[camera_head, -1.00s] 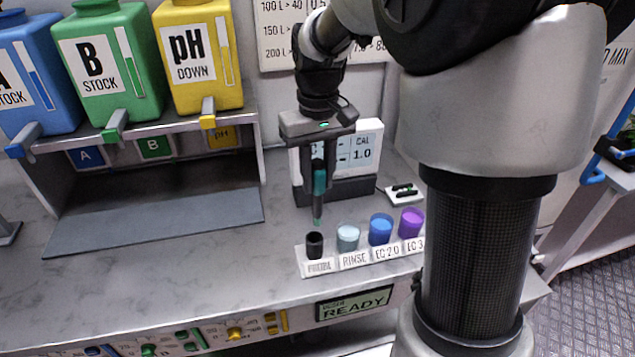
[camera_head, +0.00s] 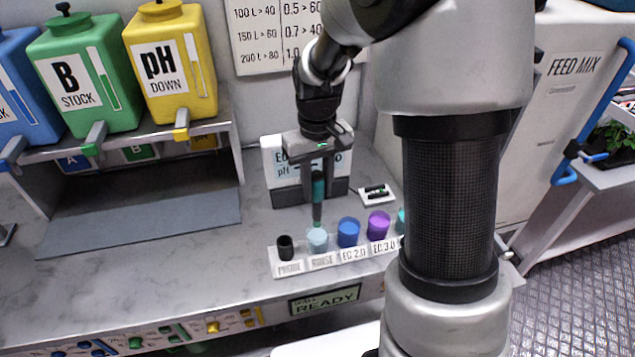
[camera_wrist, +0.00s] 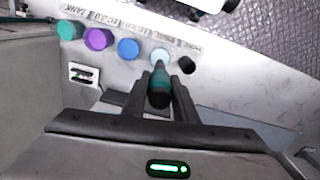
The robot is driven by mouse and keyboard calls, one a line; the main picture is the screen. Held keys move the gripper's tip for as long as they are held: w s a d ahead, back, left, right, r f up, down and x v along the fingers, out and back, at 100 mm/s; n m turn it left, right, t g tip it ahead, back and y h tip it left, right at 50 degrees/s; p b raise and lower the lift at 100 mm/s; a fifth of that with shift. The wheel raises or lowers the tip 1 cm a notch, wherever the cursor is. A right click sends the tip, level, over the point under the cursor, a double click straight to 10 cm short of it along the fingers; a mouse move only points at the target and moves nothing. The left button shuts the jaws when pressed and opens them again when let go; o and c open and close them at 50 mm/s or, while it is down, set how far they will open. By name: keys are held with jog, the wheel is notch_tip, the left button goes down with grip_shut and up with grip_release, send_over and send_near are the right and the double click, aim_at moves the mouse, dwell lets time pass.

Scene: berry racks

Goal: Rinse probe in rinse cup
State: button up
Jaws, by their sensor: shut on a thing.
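My gripper (camera_head: 318,187) is shut on the probe (camera_head: 318,200), a slim rod with a dark top and teal body. The probe hangs upright, and its lower tip is at the mouth of the light-blue rinse cup (camera_head: 317,240). I cannot tell how deep the tip sits in the cup. In the wrist view the probe (camera_wrist: 159,88) is between the fingers, with the rinse cup (camera_wrist: 160,57) just beyond its far end. The black probe holder (camera_head: 285,248) to the left of the rinse cup is empty.
The blue EC 2.0 cup (camera_head: 348,233) and purple EC 3.0 cup (camera_head: 378,226) stand right of the rinse cup, with a teal cup (camera_wrist: 70,30) beyond. A meter with a display (camera_head: 287,165) stands behind. Stock bottles (camera_head: 85,75) sit on a shelf at left. Counter at left is clear.

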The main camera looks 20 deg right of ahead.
aim_at(318, 210)
jog(key=shift+f+b, duration=2.65)
jog(key=shift+f, duration=1.3)
jog(key=shift+r+p, duration=3.35)
jog(key=shift+r, duration=1.2)
jog(key=shift+d+f, duration=0.1)
